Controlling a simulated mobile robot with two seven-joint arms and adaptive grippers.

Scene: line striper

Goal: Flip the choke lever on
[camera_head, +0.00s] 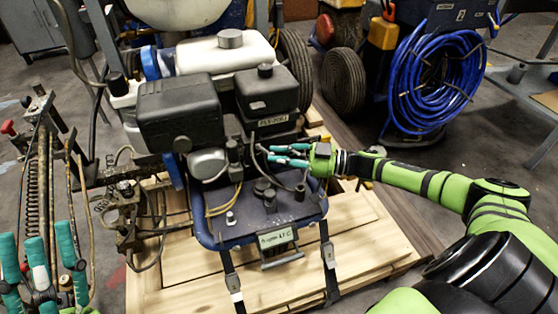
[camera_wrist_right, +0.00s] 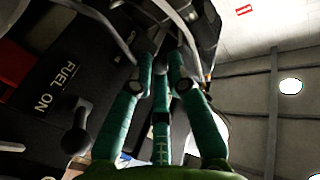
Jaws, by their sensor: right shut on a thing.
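The line striper's engine (camera_head: 182,108) is black, with a white tank (camera_head: 225,53) behind it. My right gripper (camera_head: 272,154) reaches in from the right to the engine's near right side. Its teal fingers are close together at the engine. In the right wrist view the fingers (camera_wrist_right: 163,70) are shut on a small part among dark engine pieces; the fingers hide which part, and I cannot pick out the choke lever. A black lever (camera_wrist_right: 76,138) stands left of the fingers, beside a "FUEL ON" label (camera_wrist_right: 58,88). My left gripper (camera_head: 42,262) is open and empty at the lower left.
The striper's blue deck (camera_head: 255,222) stands on a wooden pallet (camera_head: 370,240). Hoses and metal fittings (camera_head: 128,205) crowd the left side. A coiled blue hose (camera_head: 425,85) hangs on another machine at the back right.

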